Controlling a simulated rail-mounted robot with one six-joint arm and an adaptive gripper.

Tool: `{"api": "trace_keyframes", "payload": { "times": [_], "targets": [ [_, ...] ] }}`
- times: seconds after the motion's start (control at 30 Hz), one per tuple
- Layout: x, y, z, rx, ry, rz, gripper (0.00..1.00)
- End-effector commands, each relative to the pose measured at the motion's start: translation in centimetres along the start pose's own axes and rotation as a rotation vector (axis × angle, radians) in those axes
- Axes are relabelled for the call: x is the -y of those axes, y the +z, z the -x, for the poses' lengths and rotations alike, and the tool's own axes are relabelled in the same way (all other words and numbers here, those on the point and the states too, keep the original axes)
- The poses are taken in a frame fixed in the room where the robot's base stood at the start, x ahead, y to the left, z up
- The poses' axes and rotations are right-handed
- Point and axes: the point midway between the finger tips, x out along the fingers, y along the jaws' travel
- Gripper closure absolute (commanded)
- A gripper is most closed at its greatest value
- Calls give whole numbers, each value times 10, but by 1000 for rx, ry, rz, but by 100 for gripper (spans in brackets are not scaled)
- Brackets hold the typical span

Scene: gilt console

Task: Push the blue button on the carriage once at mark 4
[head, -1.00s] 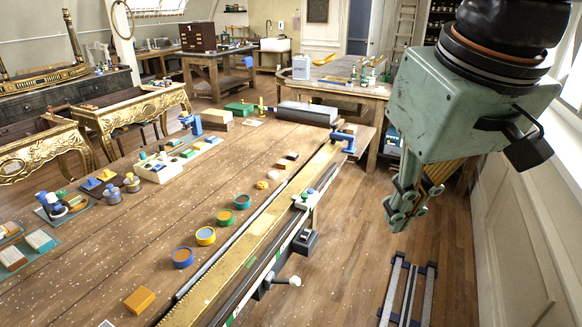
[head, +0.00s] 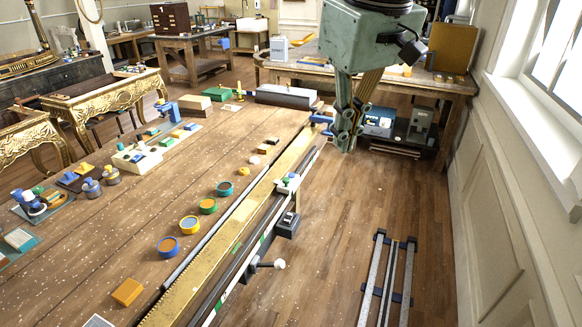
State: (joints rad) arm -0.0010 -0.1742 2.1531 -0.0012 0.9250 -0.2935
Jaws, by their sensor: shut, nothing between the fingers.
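The carriage (head: 287,187) is a small pale block on the long rail (head: 246,262) at the table's right edge. Small blue and green buttons sit on its top, too small to separate clearly. A dark box (head: 287,225) hangs below it. My gripper (head: 344,146) points down over the floor, to the right of and above the carriage, apart from it. Its fingers are shut and empty. Pale and green marks show along the rail, but I cannot read a number 4.
A brass toothed bar (head: 222,247) runs beside the rail. Round colored tins (head: 189,224) and an orange block (head: 127,292) lie on the table. A blue clamp (head: 321,119) stands at the far end. The floor right of the table is open, with a metal rail frame (head: 388,285) on it.

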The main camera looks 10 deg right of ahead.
Motion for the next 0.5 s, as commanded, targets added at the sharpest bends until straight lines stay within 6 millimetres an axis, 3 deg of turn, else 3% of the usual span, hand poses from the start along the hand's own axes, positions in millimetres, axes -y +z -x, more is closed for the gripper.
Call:
{"api": "trace_keyframes", "payload": {
  "times": [0.5],
  "targets": [
    [-21,-70,-16,31,-11,93,100]
  ]
}}
